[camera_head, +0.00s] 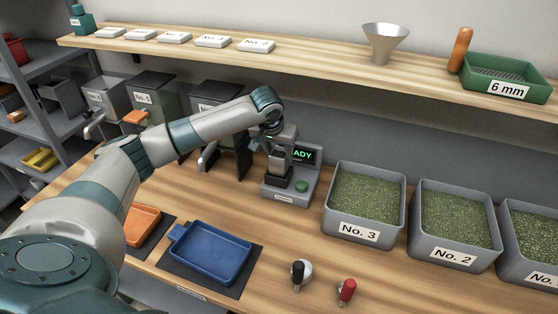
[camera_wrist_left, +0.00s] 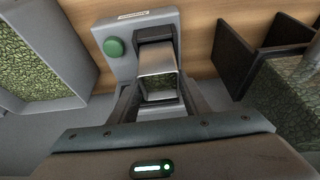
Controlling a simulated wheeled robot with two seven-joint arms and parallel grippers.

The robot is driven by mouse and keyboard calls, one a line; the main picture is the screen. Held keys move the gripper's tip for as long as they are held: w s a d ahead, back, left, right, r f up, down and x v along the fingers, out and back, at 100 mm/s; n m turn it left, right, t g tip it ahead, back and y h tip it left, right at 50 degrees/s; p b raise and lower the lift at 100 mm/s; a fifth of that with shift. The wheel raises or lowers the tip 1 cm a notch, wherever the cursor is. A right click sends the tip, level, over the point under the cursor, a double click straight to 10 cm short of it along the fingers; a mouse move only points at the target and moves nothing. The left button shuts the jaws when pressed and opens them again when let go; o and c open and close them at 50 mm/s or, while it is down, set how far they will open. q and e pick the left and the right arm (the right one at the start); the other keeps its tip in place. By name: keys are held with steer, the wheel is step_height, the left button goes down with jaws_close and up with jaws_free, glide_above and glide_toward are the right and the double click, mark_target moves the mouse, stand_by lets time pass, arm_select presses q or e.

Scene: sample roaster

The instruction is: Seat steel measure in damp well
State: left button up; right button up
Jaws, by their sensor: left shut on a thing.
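My left gripper (camera_head: 281,150) is shut on the steel measure (camera_head: 279,163), a small shiny square-sided vessel. In the left wrist view the measure (camera_wrist_left: 157,62) is between the two fingers (camera_wrist_left: 160,98), and green shows at its near end, contents or reflection. The damp well, a dark holder (camera_head: 278,181) on the grey meter (camera_head: 269,195), is directly below the measure in the head view. I cannot tell whether the measure's base touches it. The meter has a green button (camera_head: 302,187) and a partly hidden lit display (camera_head: 304,154). My right gripper is not in view.
Grey bins of green beans, No. 3 (camera_head: 357,232) and No. 2 (camera_head: 452,255), stand right of the meter. A blue tray (camera_head: 211,255) and an orange tray (camera_head: 143,224) lie in front. Black-handled (camera_head: 297,277) and red-handled (camera_head: 347,291) tools lie near the front edge. A shelf (camera_head: 320,62) runs above.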

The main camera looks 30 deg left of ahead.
arm_select(q)
step_height(320, 180, down, 3)
steer(key=shift+r+p, duration=0.2)
steer(key=shift+p, duration=0.6)
steer(key=shift+f, duration=0.35)
steer(key=o, duration=1)
steer(key=shift+f, duration=0.1)
steer(key=shift+o, duration=0.2)
steer(key=shift+s+r, duration=0.15)
steer(key=shift+r, duration=0.3)
steer(key=b+v, duration=0.3)
steer(key=v, duration=0.8)
steer(key=shift+s, duration=0.2)
